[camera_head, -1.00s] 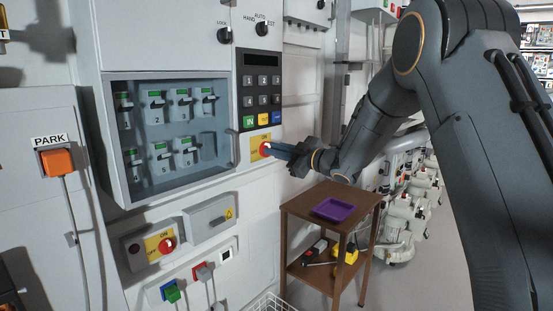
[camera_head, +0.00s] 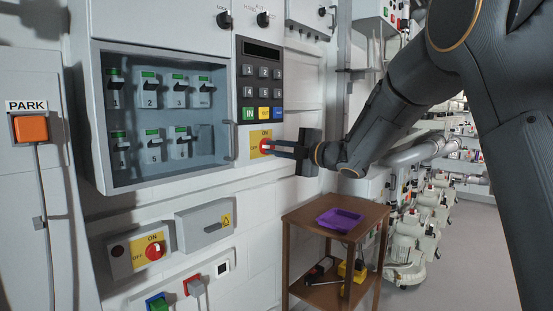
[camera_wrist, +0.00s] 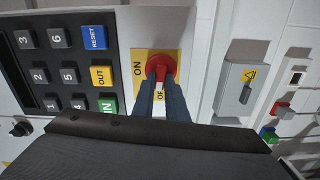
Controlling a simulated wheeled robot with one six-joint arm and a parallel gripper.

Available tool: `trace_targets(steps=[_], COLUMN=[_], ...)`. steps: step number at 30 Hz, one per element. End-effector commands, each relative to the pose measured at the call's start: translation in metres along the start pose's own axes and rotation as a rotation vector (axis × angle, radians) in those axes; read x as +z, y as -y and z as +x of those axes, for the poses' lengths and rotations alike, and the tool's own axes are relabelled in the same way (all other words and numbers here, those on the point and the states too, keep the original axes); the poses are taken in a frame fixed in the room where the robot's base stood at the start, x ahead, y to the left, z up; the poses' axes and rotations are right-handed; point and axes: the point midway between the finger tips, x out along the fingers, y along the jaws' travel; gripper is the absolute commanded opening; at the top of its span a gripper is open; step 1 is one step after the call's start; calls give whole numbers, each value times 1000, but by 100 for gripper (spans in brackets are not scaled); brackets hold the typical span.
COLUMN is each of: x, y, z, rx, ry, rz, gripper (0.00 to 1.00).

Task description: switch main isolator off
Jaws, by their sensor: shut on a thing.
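A red rotary switch (camera_head: 265,146) sits on a yellow ON/OFF plate (camera_head: 254,138) below the keypad. In the wrist view the red knob (camera_wrist: 163,67) lies between the two dark blue fingers of my gripper (camera_wrist: 160,84). My gripper (camera_head: 270,149) is shut on this knob in the head view too. In the wrist view ON is left of the knob and the partly covered OFF lettering is below it. The knob's handle appears to lie toward OFF, but the fingers hide part of it. No label saying main isolator is readable.
A second red ON/OFF switch (camera_head: 154,251) is lower on the wall. A glass-fronted cabinet (camera_head: 158,185) is left of the keypad (camera_head: 262,85). A brown stand (camera_head: 296,221) with a purple tray (camera_head: 340,219) stands below my arm. A grey handled box (camera_head: 204,228) is below the cabinet.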

Motion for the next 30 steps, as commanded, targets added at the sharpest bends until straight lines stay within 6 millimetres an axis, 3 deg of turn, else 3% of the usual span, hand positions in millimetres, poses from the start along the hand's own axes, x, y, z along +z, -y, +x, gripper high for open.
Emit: trace_targets(steps=[10, 26, 27, 30], x=[-1, -2, -2, -1], y=[5, 4, 4, 3], z=[1, 0, 0, 0], rx=[-4, -4, -4, -3], ry=[-3, -4, -4, -2], rz=[-126, -145, -145, -145], gripper=[0, 0, 19, 31])
